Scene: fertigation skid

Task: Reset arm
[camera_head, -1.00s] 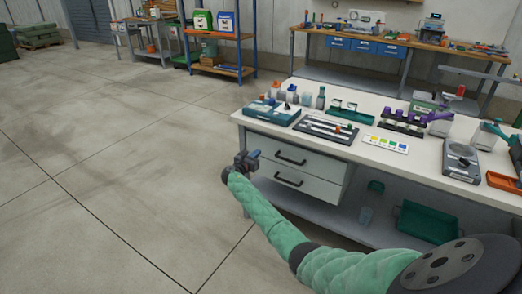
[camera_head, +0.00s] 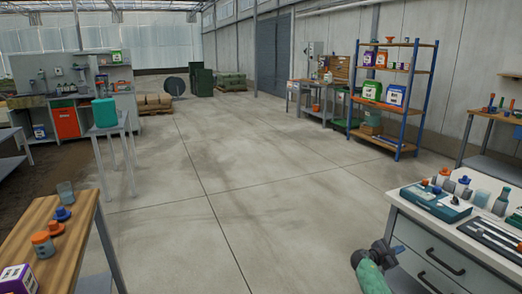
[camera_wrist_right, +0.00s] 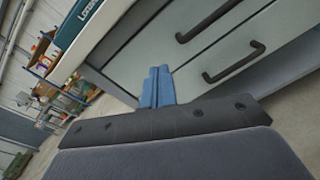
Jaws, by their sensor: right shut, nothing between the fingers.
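My right gripper (camera_head: 394,252) shows at the lower right of the head view, on the end of my green-sleeved arm, beside the left edge of the white workbench (camera_head: 398,203). In the right wrist view its blue fingers (camera_wrist_right: 157,87) are together with nothing between them, in front of the bench's drawers (camera_wrist_right: 200,50) and apart from the handles as far as I can tell. My left arm and gripper are not in view.
A wooden table (camera_head: 40,217) with cups and a tub stands at the lower left. A stool (camera_head: 110,128) holds a green container (camera_head: 104,112). A blue and orange shelf rack (camera_head: 427,75) stands at the back right. The concrete floor (camera_head: 230,190) between is clear.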

